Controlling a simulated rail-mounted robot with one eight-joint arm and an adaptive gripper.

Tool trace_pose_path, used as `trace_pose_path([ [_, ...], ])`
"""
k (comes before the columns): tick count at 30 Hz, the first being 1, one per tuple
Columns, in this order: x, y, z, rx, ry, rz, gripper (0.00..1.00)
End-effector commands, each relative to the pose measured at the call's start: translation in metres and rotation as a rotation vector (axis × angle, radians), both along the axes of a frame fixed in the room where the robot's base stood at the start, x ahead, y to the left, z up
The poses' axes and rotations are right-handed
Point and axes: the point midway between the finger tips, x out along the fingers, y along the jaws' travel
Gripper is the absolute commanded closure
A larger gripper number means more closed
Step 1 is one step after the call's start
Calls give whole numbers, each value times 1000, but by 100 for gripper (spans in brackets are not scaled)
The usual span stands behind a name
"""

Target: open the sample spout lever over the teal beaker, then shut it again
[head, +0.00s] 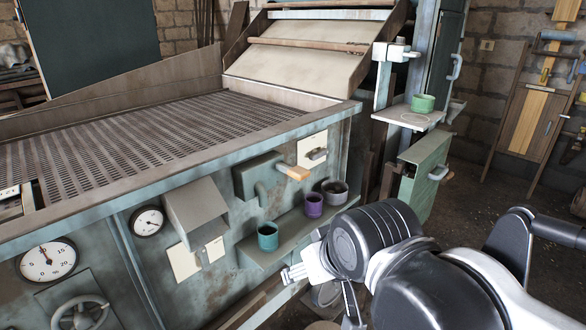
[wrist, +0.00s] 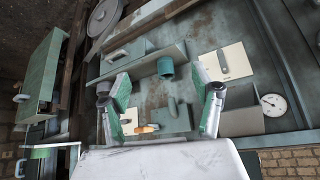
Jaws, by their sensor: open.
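The teal beaker (head: 267,237) stands upright on the ledge of the machine front, below the downturned spout (head: 262,194). The spout's lever has an orange-tan handle (head: 294,172) that points out to the right from the grey-green valve body. My gripper (head: 318,290) is in front of the ledge, apart from lever and beaker, and partly hidden by my arm. In the wrist view my gripper (wrist: 162,82) is open and empty. The picture there is upside down, with the beaker (wrist: 166,70) between the fingers and the lever handle (wrist: 147,129) nearer the palm.
A purple beaker (head: 313,205) and a grey pot (head: 335,191) stand on the ledge right of the teal beaker. A boxy hood (head: 197,208) juts out left of the spout. A green cup (head: 423,103) stands on a side shelf.

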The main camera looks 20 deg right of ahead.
Motion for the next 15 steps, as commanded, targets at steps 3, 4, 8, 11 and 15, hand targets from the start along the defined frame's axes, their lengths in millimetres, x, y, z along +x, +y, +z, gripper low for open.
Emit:
trace_pose_path([
  [3,0,0,0,0,0,0,38],
  [4,0,0,0,0,0,0,38],
  [8,0,0,0,-1,0,1,46],
  [11,2,0,5,-12,6,16,60],
  [15,13,-3,24,-65,34,86,78],
])
